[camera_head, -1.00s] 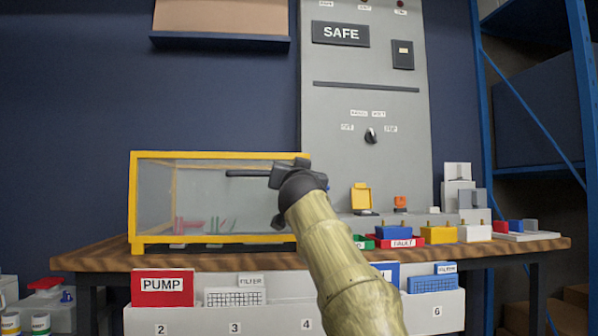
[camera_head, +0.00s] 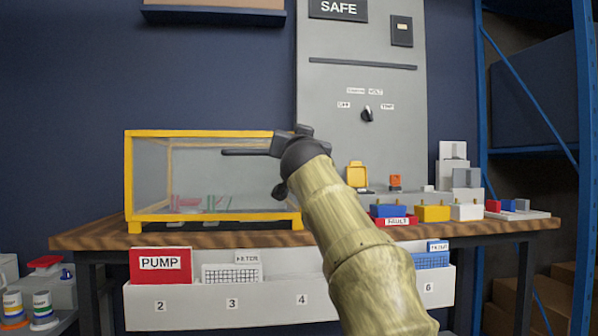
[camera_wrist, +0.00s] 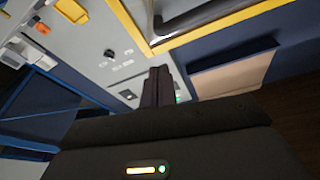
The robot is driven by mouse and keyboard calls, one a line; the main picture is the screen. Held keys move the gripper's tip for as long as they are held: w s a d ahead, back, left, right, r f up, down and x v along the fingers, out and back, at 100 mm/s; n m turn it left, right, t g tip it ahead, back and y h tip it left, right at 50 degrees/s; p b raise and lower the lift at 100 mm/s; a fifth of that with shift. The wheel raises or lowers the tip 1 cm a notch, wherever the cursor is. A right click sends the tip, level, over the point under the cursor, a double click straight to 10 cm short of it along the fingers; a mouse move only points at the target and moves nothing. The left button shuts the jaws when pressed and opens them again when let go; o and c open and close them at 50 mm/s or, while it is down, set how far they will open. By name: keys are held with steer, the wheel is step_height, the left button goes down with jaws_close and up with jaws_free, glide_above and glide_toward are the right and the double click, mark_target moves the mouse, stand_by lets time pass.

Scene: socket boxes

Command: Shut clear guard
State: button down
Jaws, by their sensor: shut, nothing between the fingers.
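The clear guard (camera_head: 212,134) is a see-through box with a yellow frame on the left of the bench. Its front looks covered by a clear panel, with a dark bar handle (camera_head: 245,152) near the top right. My gripper (camera_head: 287,142) is at the guard's upper right front corner, its dark body hiding that corner and the handle's right end. In the wrist view, my two dark fingers (camera_wrist: 158,86) are together and empty. There the yellow frame and dark handle (camera_wrist: 196,14) lie above the fingertips, apart from them in the picture. I cannot tell whether the gripper touches the guard.
A grey panel (camera_head: 340,90) with a SAFE sign and a knob stands behind the bench. Coloured blocks (camera_head: 432,213) and a red FAULT tag crowd the bench's right half. Labelled bins (camera_head: 270,302) line the bench front. My arm crosses the middle of the view.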

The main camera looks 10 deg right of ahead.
steer(key=s+f+b, duration=0.2)
steer(key=s+f, duration=0.3)
steer(key=s, duration=0.1)
steer(key=shift+a+f, duration=0.2)
steer(key=shift+a, duration=0.2)
stand_by(0.3)
stand_by(0.4)
